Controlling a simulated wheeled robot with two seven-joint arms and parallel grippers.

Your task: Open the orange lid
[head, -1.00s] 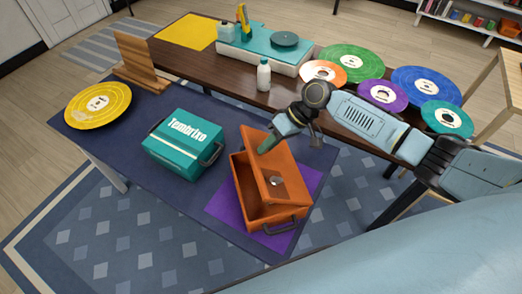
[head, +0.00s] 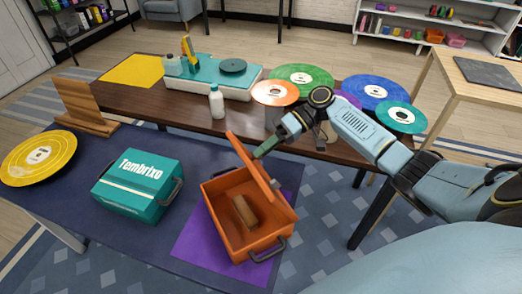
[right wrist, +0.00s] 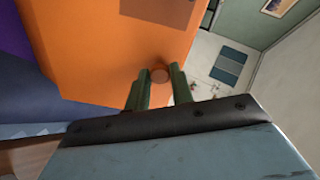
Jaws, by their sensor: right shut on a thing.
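The orange box (head: 262,240) stands on a purple mat (head: 190,245) on the blue table. Its orange lid (head: 262,172) is raised steeply, and a brown block (head: 244,212) shows inside. My right gripper (head: 262,150) is at the upper part of the lid, on its outer side. In the right wrist view, the green fingers (right wrist: 160,80) are closed around a small round orange knob (right wrist: 160,75) on the lid (right wrist: 100,50). My left gripper is not in view.
A yellow disc (head: 40,155) lies at the far left. Behind are a white bottle (head: 217,103), a record player (head: 215,78) and several coloured discs on a brown table (head: 180,110).

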